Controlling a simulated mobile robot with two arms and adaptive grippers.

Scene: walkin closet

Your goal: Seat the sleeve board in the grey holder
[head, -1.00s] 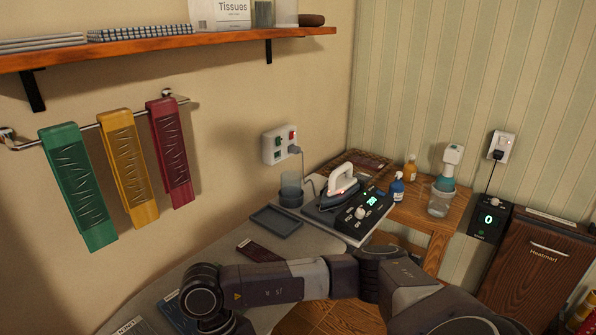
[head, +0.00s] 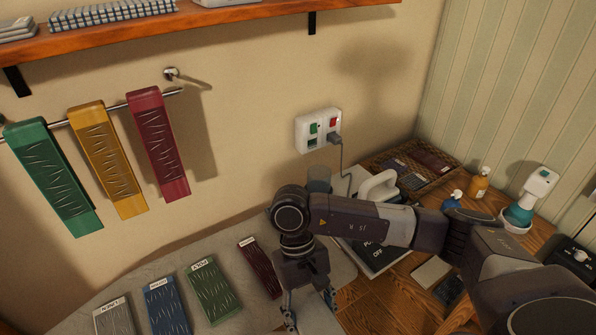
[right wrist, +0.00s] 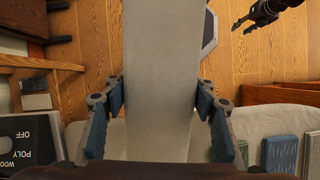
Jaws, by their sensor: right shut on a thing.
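The sleeve board (right wrist: 160,75) is a long pale grey board, running up the middle of the right wrist view. My right gripper (right wrist: 160,108) is shut on it, with a blue-padded finger at each side. In the head view my right gripper (head: 309,308) points down over the near part of the grey table, and little of the board shows between its fingers. My left gripper (right wrist: 242,26) shows small and dark at the top right of the right wrist view, fingers apart and empty. I cannot pick out the grey holder for certain; my right arm covers part of the table.
Labelled textured swatches, such as the green one (head: 213,291), lie along the pale table. A control panel (head: 375,258) and a white iron (head: 378,187) stand beyond my arm. Three coloured boards, including a red one (head: 158,145), hang on the wall rail. A wooden shelf (head: 200,20) is above.

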